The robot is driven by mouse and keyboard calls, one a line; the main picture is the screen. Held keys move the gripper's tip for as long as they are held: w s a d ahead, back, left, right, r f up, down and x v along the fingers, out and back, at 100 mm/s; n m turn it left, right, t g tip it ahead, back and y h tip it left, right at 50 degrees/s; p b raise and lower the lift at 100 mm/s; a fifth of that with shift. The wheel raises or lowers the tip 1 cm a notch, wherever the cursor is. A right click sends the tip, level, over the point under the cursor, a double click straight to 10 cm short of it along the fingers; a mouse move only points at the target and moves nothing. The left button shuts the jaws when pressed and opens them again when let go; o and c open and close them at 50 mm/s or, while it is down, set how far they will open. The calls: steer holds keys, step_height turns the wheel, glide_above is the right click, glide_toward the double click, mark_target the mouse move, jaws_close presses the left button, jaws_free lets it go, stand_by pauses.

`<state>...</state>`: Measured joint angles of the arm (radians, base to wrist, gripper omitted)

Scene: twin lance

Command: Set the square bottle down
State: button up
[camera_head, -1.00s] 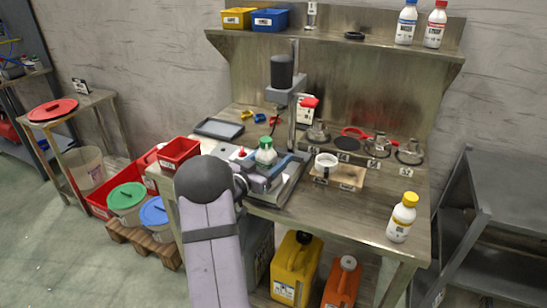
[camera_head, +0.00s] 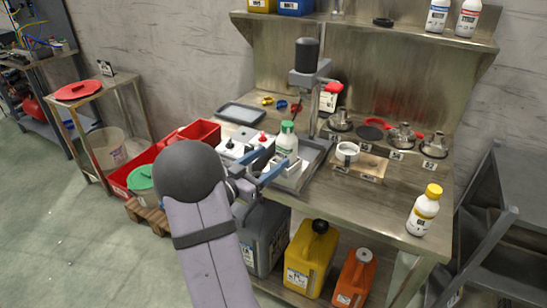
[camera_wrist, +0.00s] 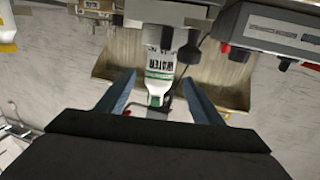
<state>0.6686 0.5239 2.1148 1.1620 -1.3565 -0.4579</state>
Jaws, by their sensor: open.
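A white bottle with a green cap (camera_head: 287,145) stands upright on the grey tray-like base of the press stand (camera_head: 316,162). Its label reads WATER in the wrist view (camera_wrist: 159,62), where it appears upside down. Whether its body is square is hard to tell. My gripper (camera_head: 268,165) is open, with its blue fingers to the left and front of the bottle. In the wrist view the two fingers (camera_wrist: 158,80) are spread on either side of the bottle, with gaps, and the bottle lies beyond them. Nothing is held.
A white bottle with a yellow cap (camera_head: 424,210) stands at the bench's right front. A white cup (camera_head: 347,152) sits on a small board. The press column stands behind the green-capped bottle. A red bin (camera_head: 199,134) is at the left. The bench's front right is mostly clear.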

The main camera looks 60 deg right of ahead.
steer(key=w+a+f+n+t+y, duration=0.2)
steer(key=w+a+t, duration=0.15)
steer(key=w, duration=0.25)
steer(key=w+a+f+n+t+y, duration=0.1)
steer(key=w+a+n+t, duration=0.2)
steer(key=w+t, duration=0.3)
steer(key=w+a+f+n+t+y, duration=0.1)
steer(key=w+a+f+n+y, duration=0.15)
steer(key=a, duration=0.55)
steer(key=w+a+f+n+t+y, duration=0.1)
steer(key=w+a+f+n+y, duration=0.2)
steer(key=a, duration=0.4)
steer(key=w+a+f+n+t+y, duration=0.1)
steer(key=w+a+n+y, duration=0.1)
steer(key=w+a+y, duration=0.45)
steer(key=s+a+f+n+g+y, duration=0.1)
steer(key=s+a+f+n, duration=0.1)
steer(key=s+a, duration=0.3)
steer(key=s+a+f+n+g+y, duration=0.1)
steer(key=s+a+n, duration=0.15)
steer(key=a, duration=0.45)
steer(key=s+a+f+n+g, duration=0.1)
steer(key=s+a+g, duration=0.2)
steer(key=s, duration=0.5)
steer(key=s+a+f+n+g, duration=0.1)
steer(key=s+a+n+g, duration=0.1)
steer(key=s, duration=0.7)
steer(key=shift+s+a+f+g+y, duration=0.15)
steer(key=shift+a+g+y, duration=0.15)
steer(key=shift+a+g, duration=0.55)
